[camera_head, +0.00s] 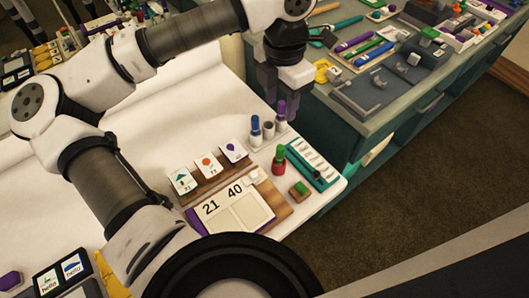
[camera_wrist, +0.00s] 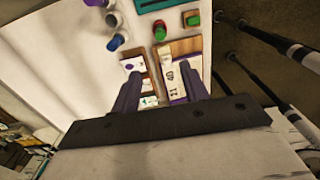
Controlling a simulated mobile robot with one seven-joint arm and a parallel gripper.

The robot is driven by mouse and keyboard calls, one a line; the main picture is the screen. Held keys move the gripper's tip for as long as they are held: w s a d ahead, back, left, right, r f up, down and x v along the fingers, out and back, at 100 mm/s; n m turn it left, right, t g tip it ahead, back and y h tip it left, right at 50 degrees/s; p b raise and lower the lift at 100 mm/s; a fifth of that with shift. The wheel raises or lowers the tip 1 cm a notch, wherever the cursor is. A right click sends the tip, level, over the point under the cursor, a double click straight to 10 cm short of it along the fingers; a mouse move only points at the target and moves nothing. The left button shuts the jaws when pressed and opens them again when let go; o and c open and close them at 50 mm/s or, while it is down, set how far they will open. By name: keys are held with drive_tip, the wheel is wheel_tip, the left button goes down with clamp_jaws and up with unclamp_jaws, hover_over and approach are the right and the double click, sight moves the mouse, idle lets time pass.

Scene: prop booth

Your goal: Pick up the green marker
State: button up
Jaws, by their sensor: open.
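A small upright piece with a green top and red lower part (camera_head: 278,160) stands on the white table, left of a teal strip; it also shows in the wrist view (camera_wrist: 160,30). I cannot tell for sure that it is a marker. My gripper (camera_head: 279,102) is open and points down above the white marker stand (camera_head: 266,138), apart from both green pieces. In the wrist view its fingers (camera_wrist: 162,78) are spread with nothing held between them.
The teal strip with pale keys (camera_head: 308,165), a green-topped block (camera_head: 299,188) and a number board (camera_head: 238,215) are nearby. The cabinet (camera_head: 400,115) borders the table. Bare table lies left.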

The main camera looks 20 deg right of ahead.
drive_tip(key=f, duration=0.4)
drive_tip(key=f+b, duration=0.1)
drive_tip(key=f, duration=0.4)
drive_tip(key=f+b, duration=0.1)
drive_tip(key=f, duration=0.3)
drive_tip(key=shift+s+d+f, duration=0.15)
drive_tip(key=shift+s+f, duration=0.05)
drive_tip(key=shift+s, duration=0.1)
drive_tip(key=shift+w+d+f+p, duration=0.15)
drive_tip(key=shift+f+p, duration=0.45)
drive_tip(key=shift+f, duration=0.75)
drive_tip(key=shift+w+d+f+p, duration=0.15)
drive_tip(key=shift+f+p, duration=0.45)
drive_tip(key=shift+f, duration=0.7)
drive_tip(key=shift+c, duration=0.5)
clamp_jaws()
